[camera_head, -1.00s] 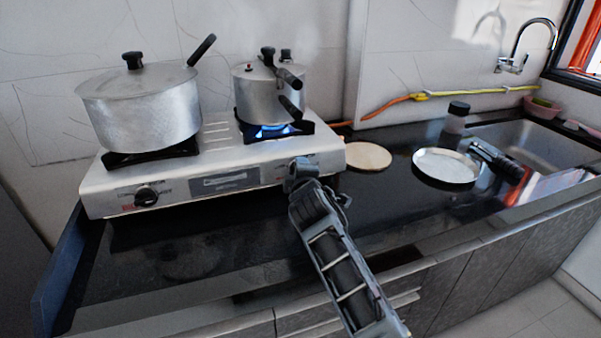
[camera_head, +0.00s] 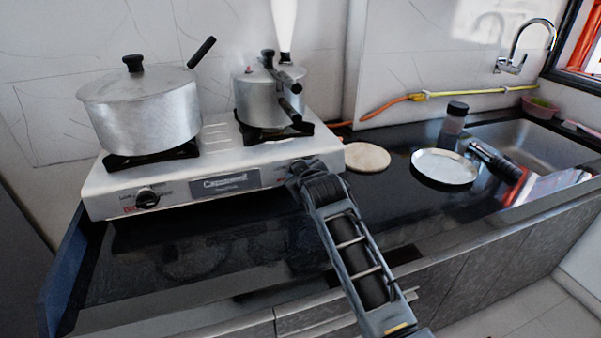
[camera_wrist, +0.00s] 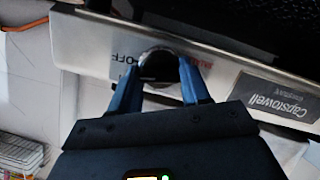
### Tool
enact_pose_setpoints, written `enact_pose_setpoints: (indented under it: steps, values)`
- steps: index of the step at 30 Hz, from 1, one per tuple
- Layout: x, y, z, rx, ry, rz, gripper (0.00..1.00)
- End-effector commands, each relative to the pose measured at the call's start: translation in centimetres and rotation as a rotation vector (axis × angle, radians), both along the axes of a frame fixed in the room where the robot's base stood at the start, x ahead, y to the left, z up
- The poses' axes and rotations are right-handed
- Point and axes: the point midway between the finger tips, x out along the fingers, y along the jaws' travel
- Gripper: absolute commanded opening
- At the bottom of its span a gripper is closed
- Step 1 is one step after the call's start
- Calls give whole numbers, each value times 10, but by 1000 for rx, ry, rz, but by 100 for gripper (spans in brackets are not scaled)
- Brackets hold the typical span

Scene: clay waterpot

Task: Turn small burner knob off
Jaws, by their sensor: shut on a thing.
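The silver two-burner stove (camera_head: 110,195) stands on the black counter. The small burner (camera_head: 262,134) is on its right, under the small pressure cooker (camera_head: 258,100), and no blue flame shows there. My gripper (camera_head: 298,172) is at the right part of the stove's front panel and hides the knob in the head view. In the wrist view, the small burner knob (camera_wrist: 160,58) sits between the two blue fingers of my gripper (camera_wrist: 160,72), which are shut on it. Printed "OFF" lettering shows beside the knob; its exact pointing is unclear.
A large pot (camera_head: 145,115) stands on the left burner, above the other knob (camera_head: 147,198). White steam (camera_head: 284,25) rises above the cooker. A round board (camera_head: 367,157), a metal plate (camera_head: 444,167) and a jar (camera_head: 455,118) stand to the right, before the sink (camera_head: 530,148).

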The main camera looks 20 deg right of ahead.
Motion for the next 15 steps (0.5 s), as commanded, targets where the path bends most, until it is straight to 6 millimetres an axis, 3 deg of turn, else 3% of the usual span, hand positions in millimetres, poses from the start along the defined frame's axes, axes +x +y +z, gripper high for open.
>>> enact_pose_setpoints:
  steps: [15]
  values:
    - [1, 4, 3, 241, -5, -43, 16]
